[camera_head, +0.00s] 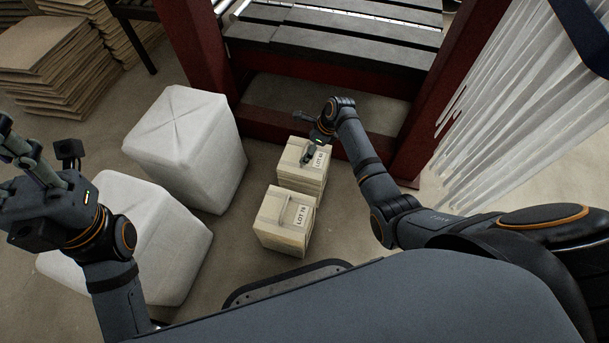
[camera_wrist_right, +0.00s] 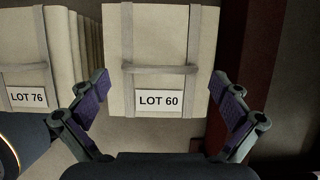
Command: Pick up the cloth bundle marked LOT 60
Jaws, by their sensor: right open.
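The cloth bundle marked LOT 60 (camera_head: 302,181) is a cream folded block with straps and a white label, standing on the floor in the head view. In the right wrist view the LOT 60 bundle (camera_wrist_right: 160,45) lies straight ahead, label facing me. My right gripper (camera_head: 308,156) is over this bundle's top in the head view. In the right wrist view its fingers (camera_wrist_right: 161,78) are spread wide, one on each side of the bundle, with nothing held; contact cannot be told. My left gripper (camera_head: 22,152) is at the far left, away from the bundles, its finger opening unclear.
A similar bundle marked LOT 76 (camera_head: 284,224) stands close in front; it also shows in the right wrist view (camera_wrist_right: 25,65). White wrapped blocks (camera_head: 188,150) stand left. A red frame (camera_head: 400,140) rises just behind. Hanging white strips (camera_head: 510,110) are at right.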

